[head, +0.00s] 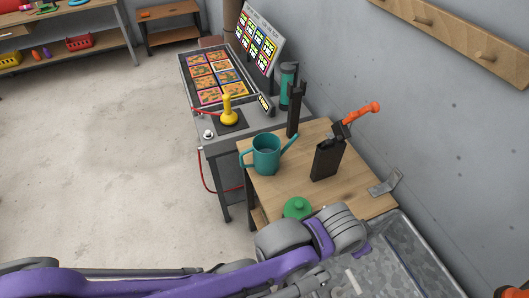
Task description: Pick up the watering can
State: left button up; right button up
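The teal watering can (266,157) stands upright on the near-left part of a small wooden table (271,192) in the head view. Its loop handle is on the left and its spout points up to the right. My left arm comes in from the left along the bottom of the view, purple and grey, and its visible end lies in front of the table, below the can and apart from it in the picture. I cannot make out the fingers of either gripper. Nothing is seen touching the can.
A black holder (326,161) with an orange-handled tool (362,113), a tall black post (295,111) and a teal bottle (288,83) stand beside the can. A green round-knobbed item (297,207) is nearer. A game console (237,120) adjoins behind. The floor left is clear.

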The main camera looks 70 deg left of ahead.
aim_at(266, 147)
jog(key=k+j+u, duration=0.3)
jog(key=j+u, duration=0.2)
jog(key=u, duration=1.4)
jog(key=k+z, duration=0.1)
jog(key=z, duration=2.4)
jog(key=k+j+u, duration=0.1)
jog(key=u, duration=0.35)
jog(key=k+j+u, duration=0.1)
jog(key=j+u, duration=0.4)
jog(key=u, duration=0.35)
